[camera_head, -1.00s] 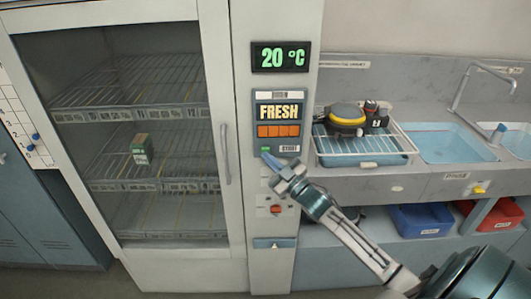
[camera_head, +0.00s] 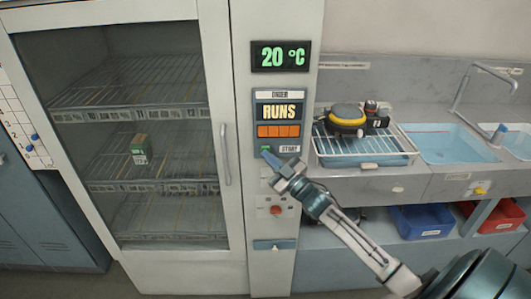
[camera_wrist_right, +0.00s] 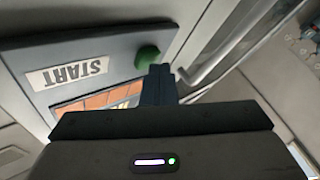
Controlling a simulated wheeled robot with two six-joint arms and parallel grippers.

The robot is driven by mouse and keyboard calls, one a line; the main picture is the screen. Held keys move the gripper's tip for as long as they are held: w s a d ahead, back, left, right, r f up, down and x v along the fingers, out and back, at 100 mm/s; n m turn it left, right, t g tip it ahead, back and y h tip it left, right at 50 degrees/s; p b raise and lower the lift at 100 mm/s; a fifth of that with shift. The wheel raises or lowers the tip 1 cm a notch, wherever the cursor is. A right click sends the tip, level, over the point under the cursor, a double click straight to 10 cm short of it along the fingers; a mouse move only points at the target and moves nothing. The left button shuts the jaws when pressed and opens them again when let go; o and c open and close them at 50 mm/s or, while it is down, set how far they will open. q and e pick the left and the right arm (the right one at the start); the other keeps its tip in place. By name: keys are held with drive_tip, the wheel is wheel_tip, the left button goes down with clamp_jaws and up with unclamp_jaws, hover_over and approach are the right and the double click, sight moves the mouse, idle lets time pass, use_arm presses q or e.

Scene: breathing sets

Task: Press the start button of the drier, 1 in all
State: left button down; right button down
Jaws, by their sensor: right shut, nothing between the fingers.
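The drier (camera_head: 240,270) is a tall cabinet with a glass door (camera_head: 140,90) on the left and a control column on the right. Its panel display (camera_head: 279,112) reads RUNS, and the screen above (camera_head: 281,56) reads 20 °C. The green start button (camera_wrist_right: 148,57) sits beside the START label (camera_wrist_right: 68,73) in the right wrist view. My right gripper (camera_head: 267,155) is shut and empty, its tips at the button's place in the head view. In the wrist view its tips (camera_wrist_right: 158,70) are right beside the button; contact is unclear. My left gripper is not in view.
A red button (camera_head: 276,210) sits lower on the column. To the right are a rack with a yellow-black mask set (camera_head: 347,115), a sink (camera_head: 455,143) and blue and red bins below.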

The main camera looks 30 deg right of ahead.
drive_tip(key=shift+s+a+p, duration=0.5)
drive_tip(key=shift+s+p, duration=0.1)
drive_tip(key=shift+s, duration=0.25)
drive_tip(key=shift+f, duration=0.1)
drive_tip(key=s+a+p, duration=0.1)
drive_tip(key=s+p, duration=0.1)
drive_tip(key=p, duration=0.1)
drive_tip(key=s+a+p, duration=0.1)
drive_tip(key=s, duration=0.1)
drive_tip(key=shift+s+a+p, duration=0.1)
drive_tip(key=shift+a+p, duration=0.2)
drive_tip(key=shift+p, duration=0.1)
idle(0.4)
